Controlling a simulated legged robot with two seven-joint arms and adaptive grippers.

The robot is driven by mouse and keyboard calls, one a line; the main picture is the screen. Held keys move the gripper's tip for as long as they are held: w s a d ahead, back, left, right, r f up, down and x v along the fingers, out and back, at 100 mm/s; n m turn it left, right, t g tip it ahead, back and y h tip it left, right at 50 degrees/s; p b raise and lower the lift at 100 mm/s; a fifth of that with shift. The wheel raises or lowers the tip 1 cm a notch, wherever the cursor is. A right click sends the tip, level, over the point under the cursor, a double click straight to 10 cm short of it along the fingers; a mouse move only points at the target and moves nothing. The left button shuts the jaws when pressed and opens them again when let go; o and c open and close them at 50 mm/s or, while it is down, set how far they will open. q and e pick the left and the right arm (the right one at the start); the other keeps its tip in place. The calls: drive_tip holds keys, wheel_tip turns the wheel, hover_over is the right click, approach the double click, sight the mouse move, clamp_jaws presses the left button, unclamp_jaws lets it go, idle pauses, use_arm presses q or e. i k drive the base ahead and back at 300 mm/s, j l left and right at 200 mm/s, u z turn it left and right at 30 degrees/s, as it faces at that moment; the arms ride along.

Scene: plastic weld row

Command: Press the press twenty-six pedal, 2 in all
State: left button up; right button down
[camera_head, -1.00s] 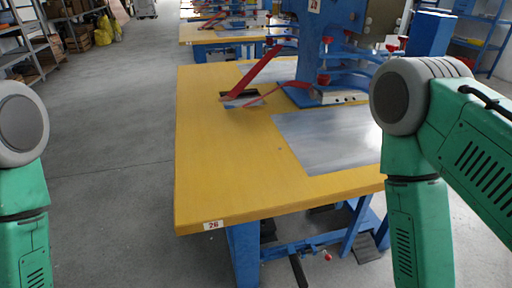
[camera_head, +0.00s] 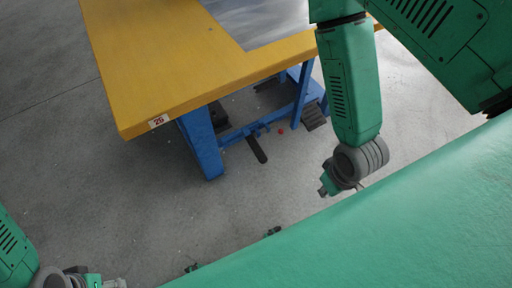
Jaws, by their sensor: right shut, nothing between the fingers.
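The yellow-topped table (camera_head: 190,60) bears a white label (camera_head: 158,121) reading 26. Under it, a black elongated pedal-like bar (camera_head: 257,149) sticks out from a blue crossbar, and a dark ribbed plate (camera_head: 314,116) sits low to its right. I cannot tell which of these is the press pedal. My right gripper (camera_head: 325,188) is shut and empty, low, to the right of both and apart from them; it is small and partly hidden. My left gripper (camera_head: 112,283) is at the bottom edge, far from the table, partly cut off. The press head is out of view.
A blue table leg (camera_head: 202,145) stands left of the black bar. A small red knob (camera_head: 280,131) lies between bar and ribbed plate. A grey metal sheet (camera_head: 262,18) lies on the tabletop. Grey floor (camera_head: 130,200) is free in front of the table.

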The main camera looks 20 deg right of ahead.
sight(259, 154)
drive_tip(key=i+j+z, duration=0.8)
drive_tip(key=i+j, duration=0.25)
drive_tip(key=k+j, duration=0.05)
drive_tip(key=j, duration=0.05)
